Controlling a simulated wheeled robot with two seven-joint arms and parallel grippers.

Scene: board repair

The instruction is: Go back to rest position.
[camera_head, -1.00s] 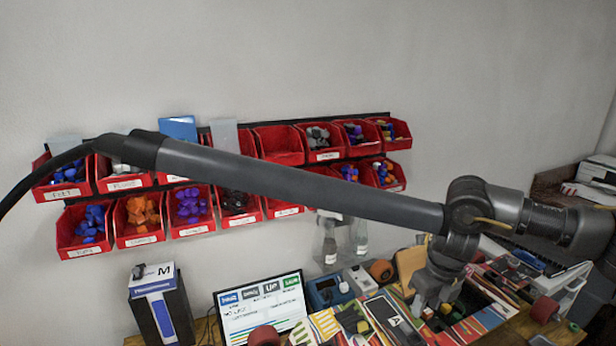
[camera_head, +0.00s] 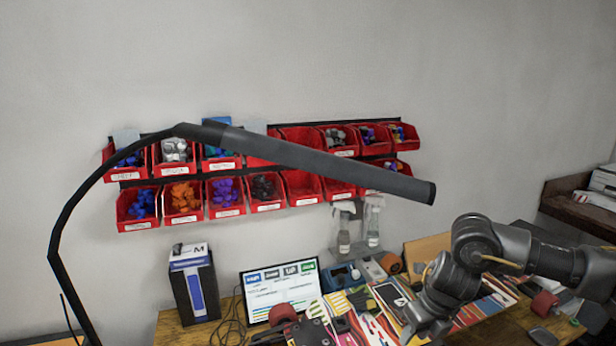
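My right arm comes in from the right, and my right gripper (camera_head: 428,326) hangs down over the cluttered right part of the workbench (camera_head: 182,332). Its fingers are small and dark at the lower edge, so I cannot tell whether they are open or shut. My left gripper is not in view. A long dark grey tube lamp (camera_head: 330,166) on a thin bent black stand crosses in front of the wall bins.
Red bins (camera_head: 135,222) with coloured parts hang on the wall. A tablet (camera_head: 281,291), a black-and-white box (camera_head: 194,285), spray bottles (camera_head: 343,232) and flat colourful items crowd the bench. A shelf with books (camera_head: 604,181) stands at right.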

